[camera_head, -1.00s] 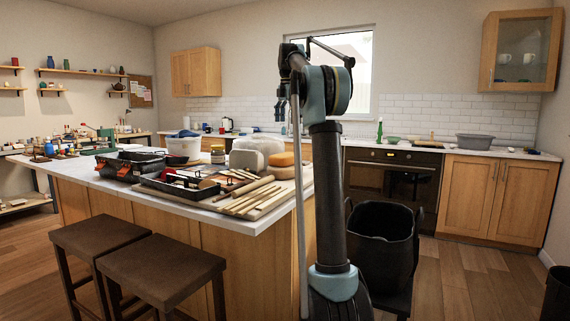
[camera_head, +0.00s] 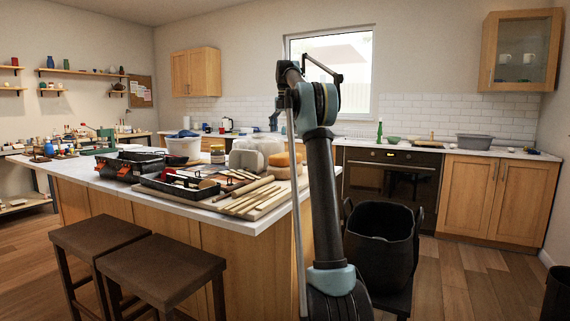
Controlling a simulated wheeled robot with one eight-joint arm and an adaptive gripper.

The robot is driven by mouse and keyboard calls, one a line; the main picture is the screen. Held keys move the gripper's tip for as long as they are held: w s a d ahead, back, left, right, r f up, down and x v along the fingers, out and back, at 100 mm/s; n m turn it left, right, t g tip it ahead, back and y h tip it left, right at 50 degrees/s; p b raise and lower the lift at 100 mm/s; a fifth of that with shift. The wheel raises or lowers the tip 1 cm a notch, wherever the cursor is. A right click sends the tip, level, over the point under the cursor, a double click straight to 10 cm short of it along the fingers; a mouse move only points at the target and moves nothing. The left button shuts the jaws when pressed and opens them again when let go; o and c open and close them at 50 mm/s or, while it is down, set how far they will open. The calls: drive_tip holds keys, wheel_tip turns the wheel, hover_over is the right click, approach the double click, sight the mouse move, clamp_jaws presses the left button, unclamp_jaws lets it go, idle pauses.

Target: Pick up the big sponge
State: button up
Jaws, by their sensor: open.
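A rounded orange-yellow block that looks like the big sponge (camera_head: 284,160) sits on the far right part of the island worktop, beside pale grey-white rounded blocks (camera_head: 246,155). My arm stands in front of its right side and may hide part of it. My gripper (camera_head: 274,122) shows only as a small part left of my arm, above the sponge and apart from it. It is open and holds nothing that I can see. Its fingertips are too small to make out clearly.
The island worktop (camera_head: 110,189) is crowded.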

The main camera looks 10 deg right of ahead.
sight(285, 154)
wheel_tip(285, 154, down, 12)
drive_tip(key=shift+d+f, duration=0.1)
drive_tip(key=shift+f, duration=0.05)
idle(0.6)
drive_tip(key=c, duration=1)
